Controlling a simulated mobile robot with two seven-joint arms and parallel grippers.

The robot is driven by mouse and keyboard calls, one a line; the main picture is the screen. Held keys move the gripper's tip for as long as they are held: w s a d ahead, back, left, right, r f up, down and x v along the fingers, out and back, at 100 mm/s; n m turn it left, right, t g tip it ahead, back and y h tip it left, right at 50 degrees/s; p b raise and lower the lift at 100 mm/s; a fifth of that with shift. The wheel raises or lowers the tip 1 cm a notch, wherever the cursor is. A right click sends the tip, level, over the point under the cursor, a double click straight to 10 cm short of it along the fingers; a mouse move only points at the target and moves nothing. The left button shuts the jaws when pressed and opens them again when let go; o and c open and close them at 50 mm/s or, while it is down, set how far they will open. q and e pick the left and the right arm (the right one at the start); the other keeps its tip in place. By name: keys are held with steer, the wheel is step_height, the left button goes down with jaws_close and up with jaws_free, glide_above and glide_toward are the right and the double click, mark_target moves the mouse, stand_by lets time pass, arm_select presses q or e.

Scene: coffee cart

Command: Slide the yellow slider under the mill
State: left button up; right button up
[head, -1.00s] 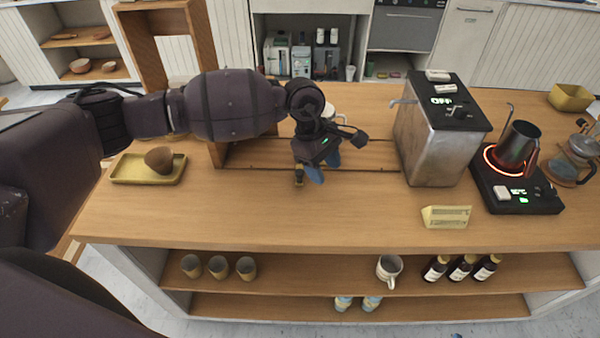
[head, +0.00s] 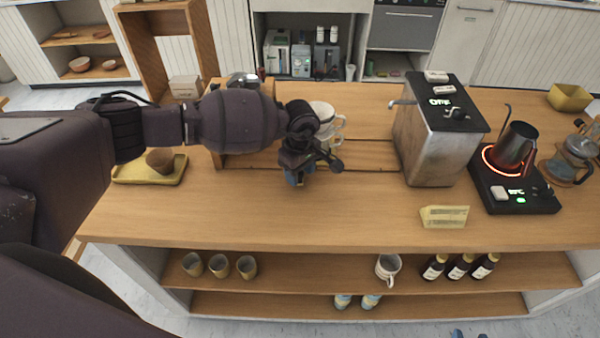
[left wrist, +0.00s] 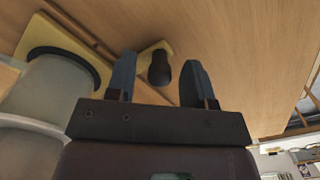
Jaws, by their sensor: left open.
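My left gripper (head: 298,178) is open and points down close over the counter, in front of the wooden rails. In the left wrist view a small yellow piece with a dark knob (left wrist: 160,70), which looks like the yellow slider, lies between the two blue fingers (left wrist: 160,78). The fingers stand apart, one on each side of the knob. In the head view my gripper hides most of this piece. A grey metal top (head: 243,80), perhaps the mill, shows behind my arm on a wooden stand. My right gripper is not clearly visible.
Pale stacked cups (head: 325,112) stand just behind my gripper. A steel machine (head: 432,140) and a hot plate with a pitcher (head: 515,150) stand to the right. A yellow tray (head: 175,178) is at the left. The counter's front middle is clear.

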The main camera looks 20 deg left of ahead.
arm_select(q)
steer(key=shift+f, duration=0.6)
jaws_close()
